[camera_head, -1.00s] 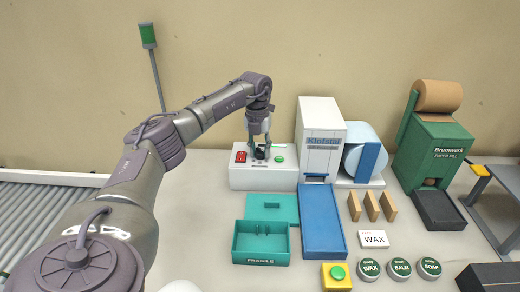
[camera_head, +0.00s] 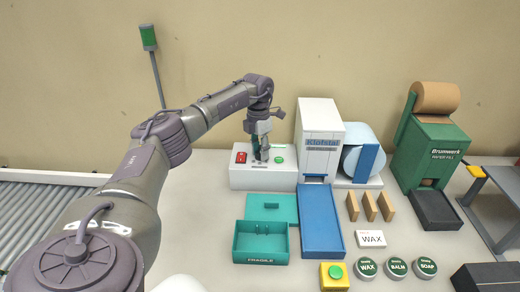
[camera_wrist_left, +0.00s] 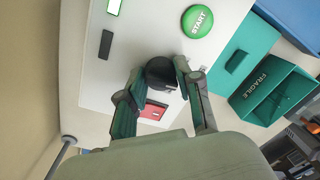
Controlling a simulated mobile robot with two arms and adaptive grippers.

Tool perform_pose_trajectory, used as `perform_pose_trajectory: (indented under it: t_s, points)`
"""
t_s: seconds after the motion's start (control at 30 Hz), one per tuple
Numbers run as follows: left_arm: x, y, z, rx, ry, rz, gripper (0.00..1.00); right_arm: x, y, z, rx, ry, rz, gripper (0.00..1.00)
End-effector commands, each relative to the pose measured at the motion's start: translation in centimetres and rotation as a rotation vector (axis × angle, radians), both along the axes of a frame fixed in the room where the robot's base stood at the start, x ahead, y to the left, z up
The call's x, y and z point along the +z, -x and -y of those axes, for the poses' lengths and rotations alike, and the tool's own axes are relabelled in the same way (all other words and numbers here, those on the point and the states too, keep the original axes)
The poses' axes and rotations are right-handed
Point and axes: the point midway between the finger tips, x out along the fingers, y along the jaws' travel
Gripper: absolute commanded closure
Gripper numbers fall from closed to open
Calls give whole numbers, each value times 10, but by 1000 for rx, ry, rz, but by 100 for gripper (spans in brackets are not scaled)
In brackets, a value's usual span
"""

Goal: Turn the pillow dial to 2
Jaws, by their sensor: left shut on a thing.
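The pillow dial (camera_wrist_left: 162,72) is a small black round knob on top of the white control box (camera_head: 285,180). My left gripper (camera_wrist_left: 152,85) is shut on the dial, with a finger on each side of it in the left wrist view. In the head view my left gripper (camera_head: 260,154) stands over the box and mostly hides the dial. The dial's numbers and pointer are too small or hidden to read. My right gripper is not in view.
A green START button (camera_wrist_left: 197,21) and a red switch (camera_head: 241,157) flank the dial. The Klofstal machine (camera_head: 320,137) stands close on the right, with a blue chute (camera_head: 321,225) in front. A teal FRAGILE box (camera_head: 262,259) sits in front of the control box.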

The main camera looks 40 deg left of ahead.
Motion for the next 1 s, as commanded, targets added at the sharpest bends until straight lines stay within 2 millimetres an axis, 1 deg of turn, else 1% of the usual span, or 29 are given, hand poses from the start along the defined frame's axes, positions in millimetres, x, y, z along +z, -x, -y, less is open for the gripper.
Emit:
perform_pose_trajectory:
  t_s: [0.3, 0.77, 0.8, 0.93, 1.0]
  points:
    - [2, -1, 0, -104, 0, 6, 100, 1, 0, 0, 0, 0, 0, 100]
    - [2, -1, 0, -120, 0, 7, 100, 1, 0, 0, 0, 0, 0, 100]
    - [2, -2, 0, -120, 0, 7, 64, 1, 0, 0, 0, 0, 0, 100]
    - [2, -1, 0, -119, 0, 5, 43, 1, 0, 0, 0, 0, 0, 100]
    - [1, -1, 0, -119, 0, 4, 41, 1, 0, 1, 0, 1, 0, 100]
